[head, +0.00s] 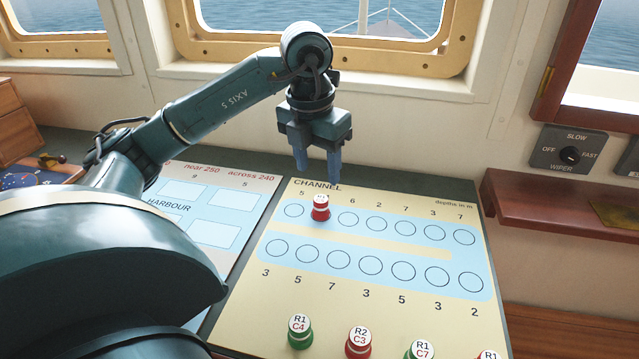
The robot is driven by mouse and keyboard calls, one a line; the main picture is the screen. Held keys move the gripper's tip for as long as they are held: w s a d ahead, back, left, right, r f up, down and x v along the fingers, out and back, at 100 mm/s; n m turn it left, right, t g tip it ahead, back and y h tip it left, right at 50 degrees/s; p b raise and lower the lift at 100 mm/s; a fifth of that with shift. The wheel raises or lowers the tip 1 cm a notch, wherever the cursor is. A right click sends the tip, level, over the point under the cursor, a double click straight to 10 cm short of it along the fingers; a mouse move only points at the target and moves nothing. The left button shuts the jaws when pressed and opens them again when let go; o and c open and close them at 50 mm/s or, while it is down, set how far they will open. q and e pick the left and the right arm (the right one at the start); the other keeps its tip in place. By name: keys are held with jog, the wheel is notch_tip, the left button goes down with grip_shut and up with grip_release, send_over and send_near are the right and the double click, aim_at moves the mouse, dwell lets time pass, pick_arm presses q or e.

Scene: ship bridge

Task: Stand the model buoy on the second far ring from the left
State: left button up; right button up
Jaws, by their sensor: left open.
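A red model buoy with a white band and white top (320,208) stands upright on the chart board (262,312), at the second far ring from the left. It covers most of that ring. The far row's first ring (294,210) on its left and third ring (347,219) on its right are empty. My left gripper (318,173) is open and empty, pointing down above and just behind the buoy in the picture, with a visible gap to it. My right gripper is not in view.
Near the board's front edge stand a green buoy (300,333), a red buoy (358,342), another green buoy (419,350) and a partly cut-off red buoy (489,355). The near row of rings (340,264) is empty. A harbour board (230,232) lies left, partly behind my arm.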

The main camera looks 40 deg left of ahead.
pick_arm(q)
jog(key=r, duration=0.3)
jog(key=shift+s+r, duration=0.1)
jog(key=shift+s, duration=0.1)
dwell(0.4)
